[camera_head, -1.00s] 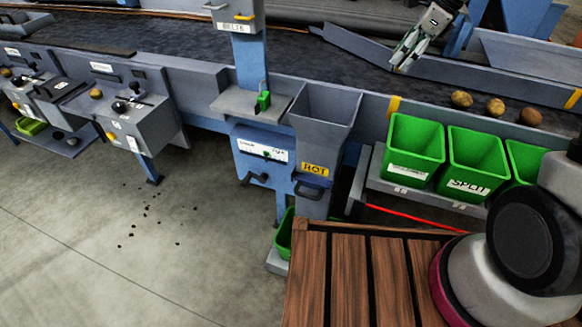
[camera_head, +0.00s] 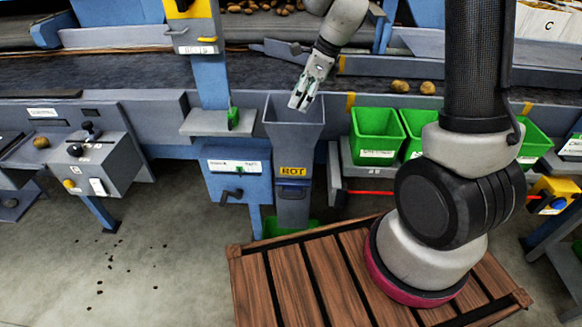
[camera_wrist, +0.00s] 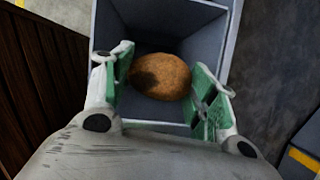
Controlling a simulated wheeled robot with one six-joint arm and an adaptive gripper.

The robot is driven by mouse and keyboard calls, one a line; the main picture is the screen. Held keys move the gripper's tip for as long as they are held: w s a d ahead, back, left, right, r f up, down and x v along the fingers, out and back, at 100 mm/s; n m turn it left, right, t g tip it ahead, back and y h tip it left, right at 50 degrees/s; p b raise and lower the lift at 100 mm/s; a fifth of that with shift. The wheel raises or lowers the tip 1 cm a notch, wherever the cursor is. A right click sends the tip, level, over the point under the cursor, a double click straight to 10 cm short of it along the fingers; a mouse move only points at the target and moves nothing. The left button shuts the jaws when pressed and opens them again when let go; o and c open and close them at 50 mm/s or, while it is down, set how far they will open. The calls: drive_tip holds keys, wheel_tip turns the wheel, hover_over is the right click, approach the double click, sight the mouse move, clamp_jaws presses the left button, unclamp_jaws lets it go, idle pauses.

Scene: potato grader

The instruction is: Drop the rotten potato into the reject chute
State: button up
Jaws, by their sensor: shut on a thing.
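The rotten potato (camera_wrist: 165,77), brown with a dark patch on its left side, sits between the fingers of my gripper (camera_wrist: 160,88) in the wrist view. My gripper is shut on it. In the head view my gripper (camera_head: 303,101) points down at the mouth of the grey reject chute (camera_head: 293,136), which has a yellow ROT label. The potato is hidden there. In the wrist view the chute's open mouth (camera_wrist: 205,22) lies behind and below the potato.
Green bins (camera_head: 376,137) stand right of the chute. Two potatoes (camera_head: 400,86) lie on the dark belt (camera_head: 160,72) behind them. A blue post (camera_head: 211,82) and grey shelf (camera_head: 205,122) stand close on the chute's left. A wooden slatted platform (camera_head: 330,275) is in front.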

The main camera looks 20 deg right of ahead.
drive_tip(key=shift+f, duration=0.7)
drive_tip(key=shift+d, duration=0.1)
drive_tip(key=o, duration=1.1)
drive_tip(key=v, duration=1.2)
